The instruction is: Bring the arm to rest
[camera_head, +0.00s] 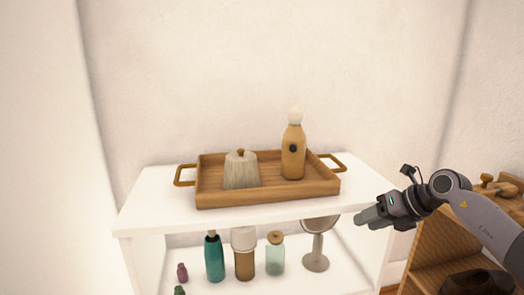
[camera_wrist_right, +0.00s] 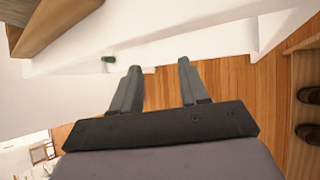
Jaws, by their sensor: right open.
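My right gripper (camera_head: 366,218) is at the right of the head view, in front of the white shelf unit's (camera_head: 150,205) right front edge. In the right wrist view its two fingers (camera_wrist_right: 157,80) are apart, with nothing between them. My right arm comes in from the right edge of the head view. My left gripper does not show in either view.
On the shelf top, a wooden tray (camera_head: 265,198) holds a lidded jar (camera_head: 240,172) and a tan bottle (camera_head: 293,153). A teal bottle (camera_head: 214,258), jars and a round mirror (camera_head: 316,262) stand below. A wooden cabinet (camera_head: 430,262) with shoes is at right.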

